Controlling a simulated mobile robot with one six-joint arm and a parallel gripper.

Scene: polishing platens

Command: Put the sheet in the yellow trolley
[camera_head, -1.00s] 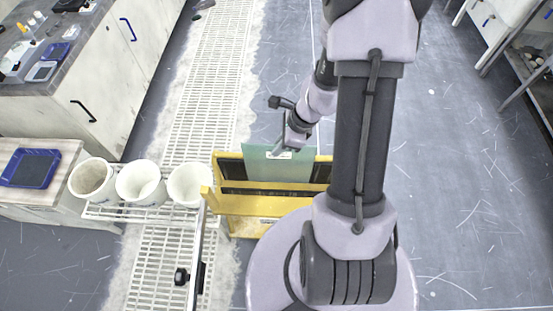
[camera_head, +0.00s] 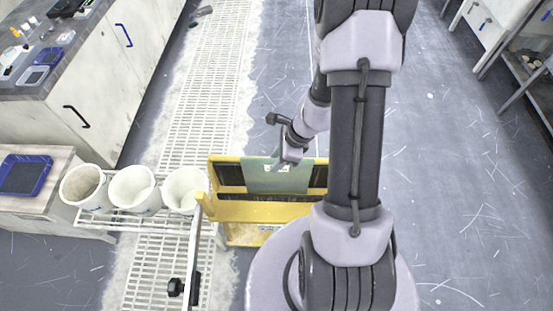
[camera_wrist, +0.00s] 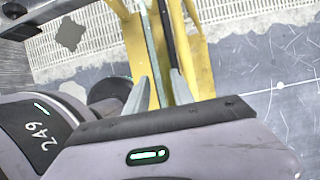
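In the wrist view the sheet (camera_wrist: 168,35) is seen nearly edge-on, beside yellow trolley bars (camera_wrist: 197,65). My gripper (camera_head: 283,163) is at the sheet's top edge.
Three white buckets (camera_head: 133,188) stand on a white rack left of the trolley. A blue tray (camera_head: 25,175) lies on a low cabinet at far left. A metal handle bar (camera_head: 192,245) rises at the trolley's left. The floor right of my arm is clear.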

